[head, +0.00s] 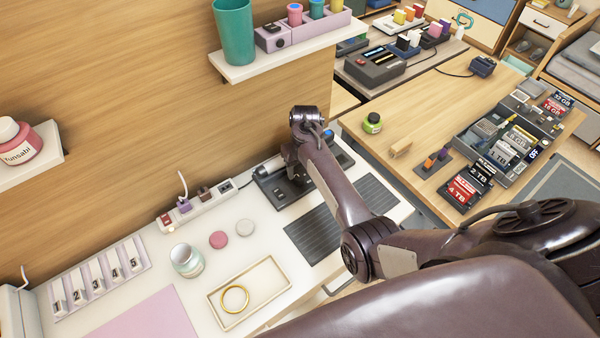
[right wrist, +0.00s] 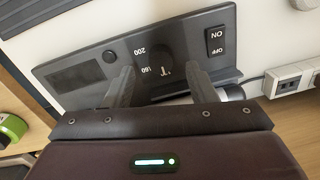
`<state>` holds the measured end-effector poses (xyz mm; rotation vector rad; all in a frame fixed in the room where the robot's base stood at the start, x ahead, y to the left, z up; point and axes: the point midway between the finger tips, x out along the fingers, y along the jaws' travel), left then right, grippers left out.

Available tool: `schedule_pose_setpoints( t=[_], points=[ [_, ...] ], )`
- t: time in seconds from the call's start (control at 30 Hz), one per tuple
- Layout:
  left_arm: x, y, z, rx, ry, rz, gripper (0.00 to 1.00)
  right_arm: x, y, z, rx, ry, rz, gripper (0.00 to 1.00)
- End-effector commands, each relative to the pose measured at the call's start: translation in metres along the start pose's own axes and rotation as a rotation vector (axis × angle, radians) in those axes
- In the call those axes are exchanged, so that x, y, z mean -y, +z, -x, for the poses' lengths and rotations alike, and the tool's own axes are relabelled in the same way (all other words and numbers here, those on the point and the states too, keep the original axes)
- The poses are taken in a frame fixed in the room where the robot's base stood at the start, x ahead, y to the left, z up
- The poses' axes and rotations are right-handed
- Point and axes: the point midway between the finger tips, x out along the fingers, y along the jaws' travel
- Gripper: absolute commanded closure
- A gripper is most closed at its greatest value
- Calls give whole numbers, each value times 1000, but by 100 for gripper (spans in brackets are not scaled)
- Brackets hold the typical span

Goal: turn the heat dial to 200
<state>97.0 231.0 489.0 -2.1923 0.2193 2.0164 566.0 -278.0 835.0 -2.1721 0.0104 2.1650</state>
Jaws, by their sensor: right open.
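The dark control panel (right wrist: 85,50) fills the upper part of the right wrist view, with its lettering upside down. The dark heat dial (right wrist: 163,62) is near its middle, with a small white mark and the labels 200 and 160 beside it. My right gripper (right wrist: 160,70) is open, with one finger on each side of the dial; whether the fingers touch it I cannot tell. In the head view the dark device (head: 285,190) sits on the white desk, partly hidden by my right arm, and the dial is hidden. My left gripper is not in view.
A power strip (head: 205,207), a grey panel (head: 310,235) and a tray (head: 212,297) are nearby. A shelf (head: 285,48) hangs above.

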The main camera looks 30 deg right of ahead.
Motion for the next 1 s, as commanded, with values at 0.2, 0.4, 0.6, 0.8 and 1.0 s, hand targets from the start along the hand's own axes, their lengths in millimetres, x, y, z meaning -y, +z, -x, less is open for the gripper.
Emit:
schedule_pose_setpoints(
  t=[0.2, 0.4, 0.6, 0.8, 1.0],
  points=[
    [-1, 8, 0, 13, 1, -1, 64, 1, 0, -28, 0, -1, 1, 49],
    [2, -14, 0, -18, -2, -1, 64, 1, 0, -35, -2, 0, 2, 49],
    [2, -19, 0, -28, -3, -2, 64, 1, 0, -35, -2, 0, 2, 52],
    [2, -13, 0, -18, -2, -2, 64, 1, 0, -35, -2, 0, 2, 79],
    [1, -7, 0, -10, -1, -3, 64, 1, 0, -34, -2, 0, 0, 93]
  ],
)
